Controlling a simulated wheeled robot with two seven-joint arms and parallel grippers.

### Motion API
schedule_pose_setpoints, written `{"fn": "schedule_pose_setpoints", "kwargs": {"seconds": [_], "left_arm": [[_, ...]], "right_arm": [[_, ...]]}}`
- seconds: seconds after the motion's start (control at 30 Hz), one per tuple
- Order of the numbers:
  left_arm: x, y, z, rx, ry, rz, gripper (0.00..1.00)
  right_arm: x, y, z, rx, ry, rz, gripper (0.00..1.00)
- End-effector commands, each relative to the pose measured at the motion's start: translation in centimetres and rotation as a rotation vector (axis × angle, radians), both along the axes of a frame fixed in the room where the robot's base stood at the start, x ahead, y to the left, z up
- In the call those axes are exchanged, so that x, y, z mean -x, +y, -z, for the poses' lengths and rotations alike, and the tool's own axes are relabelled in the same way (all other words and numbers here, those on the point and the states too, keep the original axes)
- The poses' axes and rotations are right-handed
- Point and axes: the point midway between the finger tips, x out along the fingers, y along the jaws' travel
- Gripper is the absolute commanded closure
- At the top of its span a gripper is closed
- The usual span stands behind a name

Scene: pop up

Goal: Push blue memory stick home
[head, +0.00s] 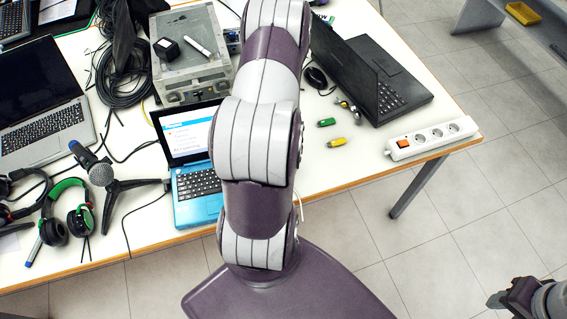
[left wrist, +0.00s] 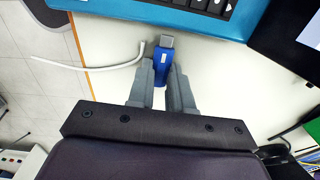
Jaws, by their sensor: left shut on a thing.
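The blue memory stick (left wrist: 163,65) is between the fingers of my left gripper (left wrist: 163,80) in the left wrist view. Its silver plug is bare and points toward the side edge of the blue laptop (left wrist: 190,20), with a small gap between them in the picture. The laptop (head: 192,211) stands open at the table's front edge in the head view. My left arm covers its right part, and hides the left gripper and the stick there. My right gripper (head: 507,299) is at the lower right, off the table; its finger opening is unclear.
A white cable (left wrist: 105,67) lies beside the stick. Green (head: 326,122) and yellow (head: 336,142) sticks lie right of my arm, near a black laptop (head: 405,85) and a power strip (head: 432,138). A microphone (head: 101,174) and headphones (head: 75,215) stand left.

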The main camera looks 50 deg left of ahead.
Motion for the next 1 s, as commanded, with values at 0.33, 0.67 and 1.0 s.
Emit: {"fn": "schedule_pose_setpoints", "kwargs": {"seconds": [0.33,0.67,1.0], "left_arm": [[0.0,0.0,0.0,0.0,0.0,0.0,1.0],[0.3,0.2,0.0,0.0,0.0,-0.001,1.0],[1.3,0.7,0.0,0.001,0.0,-0.001,1.0]], "right_arm": [[0.0,0.0,-0.4,0.0,0.0,0.0,0.57],[0.0,0.0,-0.6,0.0,0.0,0.0,0.57],[0.0,0.0,-1.0,0.0,0.0,0.0,0.57]]}}
